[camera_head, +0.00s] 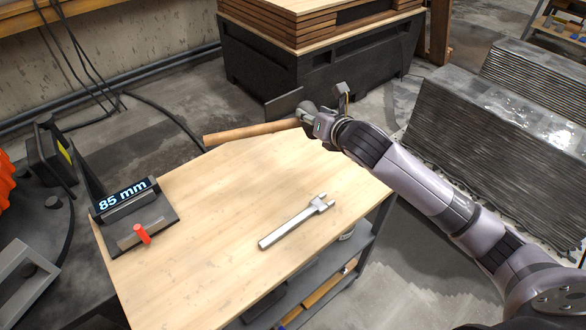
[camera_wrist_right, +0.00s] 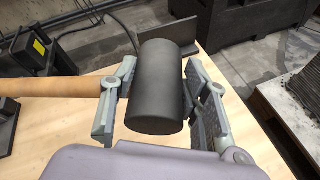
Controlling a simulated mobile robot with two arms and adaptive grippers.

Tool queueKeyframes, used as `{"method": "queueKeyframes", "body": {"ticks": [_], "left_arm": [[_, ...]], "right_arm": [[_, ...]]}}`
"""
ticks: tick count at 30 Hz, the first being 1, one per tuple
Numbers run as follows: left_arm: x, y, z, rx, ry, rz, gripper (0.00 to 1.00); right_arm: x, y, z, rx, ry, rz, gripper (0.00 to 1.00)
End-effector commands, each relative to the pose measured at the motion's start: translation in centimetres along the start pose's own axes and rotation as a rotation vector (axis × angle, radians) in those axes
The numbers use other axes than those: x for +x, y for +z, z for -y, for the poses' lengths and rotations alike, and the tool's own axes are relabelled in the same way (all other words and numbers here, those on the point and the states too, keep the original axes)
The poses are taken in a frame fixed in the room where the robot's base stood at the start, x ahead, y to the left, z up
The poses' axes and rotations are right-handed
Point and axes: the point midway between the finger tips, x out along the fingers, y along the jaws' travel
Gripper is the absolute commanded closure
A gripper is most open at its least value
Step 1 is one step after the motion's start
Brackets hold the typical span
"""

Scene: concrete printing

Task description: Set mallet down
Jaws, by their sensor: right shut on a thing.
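The mallet has a light wooden handle (camera_head: 250,132) and a dark cylindrical head (camera_wrist_right: 158,80). My right gripper (camera_head: 312,120) is shut on the mallet's head at the back right corner of the wooden table (camera_head: 190,210). In the right wrist view the gripper (camera_wrist_right: 160,100) has one finger on each side of the head, and the handle runs out to the left past the left finger. In the head view the handle lies level along the table's back edge; whether it touches the top is unclear. The head is mostly hidden there by my gripper. My left gripper is not in view.
A grey forked tool (camera_head: 295,222) lies mid-table. A display reading 85 mm (camera_head: 123,198) with a red-knobbed device (camera_head: 142,233) stands at the left. A dark upright plate (camera_head: 284,105) is behind the gripper. Layered grey printed walls (camera_head: 480,130) stand right. Much tabletop is bare.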

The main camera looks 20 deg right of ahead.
Motion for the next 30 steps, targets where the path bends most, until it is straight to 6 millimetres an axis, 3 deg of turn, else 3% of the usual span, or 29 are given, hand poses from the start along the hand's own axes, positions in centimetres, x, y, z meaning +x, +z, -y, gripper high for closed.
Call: {"method": "queueKeyframes", "body": {"ticks": [1,9,24,30], "left_arm": [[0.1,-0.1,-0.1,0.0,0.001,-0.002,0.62],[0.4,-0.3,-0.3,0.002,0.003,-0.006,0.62],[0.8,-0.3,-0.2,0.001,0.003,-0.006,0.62],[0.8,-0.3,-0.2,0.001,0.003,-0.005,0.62]], "right_arm": [[0.5,-1.5,0.5,0.004,-0.001,-0.003,1.0],[3.0,-7.3,2.5,0.005,0.002,0.0,1.0],[5.3,-12.6,4.4,0.004,0.002,0.002,1.0],[5.6,-13.2,4.6,-0.001,0.003,0.006,1.0]]}}
